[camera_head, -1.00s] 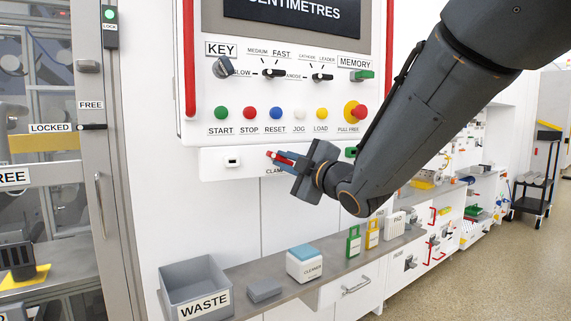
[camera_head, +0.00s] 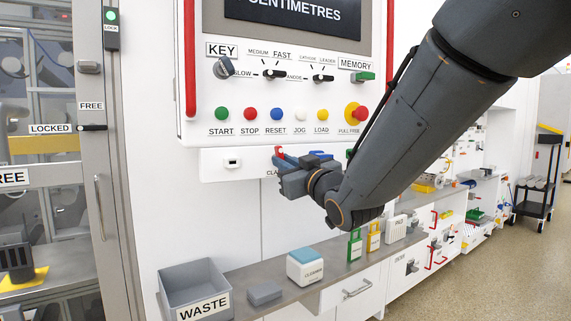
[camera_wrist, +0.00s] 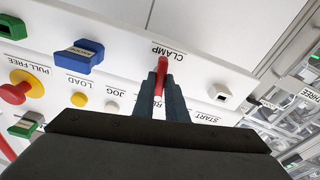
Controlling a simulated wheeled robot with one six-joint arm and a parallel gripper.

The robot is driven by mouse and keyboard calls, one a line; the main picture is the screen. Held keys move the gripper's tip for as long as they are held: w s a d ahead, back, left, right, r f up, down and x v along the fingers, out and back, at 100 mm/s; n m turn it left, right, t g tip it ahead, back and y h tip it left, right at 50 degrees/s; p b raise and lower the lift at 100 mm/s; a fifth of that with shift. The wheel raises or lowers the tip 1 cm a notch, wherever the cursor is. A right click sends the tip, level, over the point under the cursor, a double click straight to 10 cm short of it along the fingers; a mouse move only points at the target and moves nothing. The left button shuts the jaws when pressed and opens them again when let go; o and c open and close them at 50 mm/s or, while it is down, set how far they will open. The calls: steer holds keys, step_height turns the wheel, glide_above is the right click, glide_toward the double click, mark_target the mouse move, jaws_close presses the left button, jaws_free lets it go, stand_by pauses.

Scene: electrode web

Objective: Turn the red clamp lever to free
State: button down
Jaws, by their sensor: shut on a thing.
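The red clamp lever (camera_wrist: 161,68) shows in the wrist view between my gripper's two fingers, just below the CLAMP label (camera_wrist: 168,50) in that picture. In the head view the red lever tip (camera_head: 278,151) sticks up past the fingers on the panel's lower strip. My gripper (camera_head: 283,162) is shut on the lever; it also shows in the wrist view (camera_wrist: 160,82). The lever's lower part is hidden by the fingers and the gripper body. The CLAMP label is partly covered in the head view.
A blue MODE knob (camera_wrist: 83,55) and a red-and-yellow PULL FREE button (camera_wrist: 20,88) sit beside the lever in the wrist view. A grey WASTE bin (camera_head: 196,278), a cleaner block (camera_head: 305,266) and padlocks stand on the shelf below. A glass door is at the left.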

steer(key=shift+m+h, duration=0.3)
steer(key=shift+m, duration=1)
steer(key=c, duration=1.8)
jaws_free()
steer(key=shift+s, duration=0.1)
steer(key=v, duration=0.7)
steer(key=shift+s+d+b, duration=0.15)
steer(key=shift+s+b, duration=0.1)
steer(key=shift+b, duration=0.1)
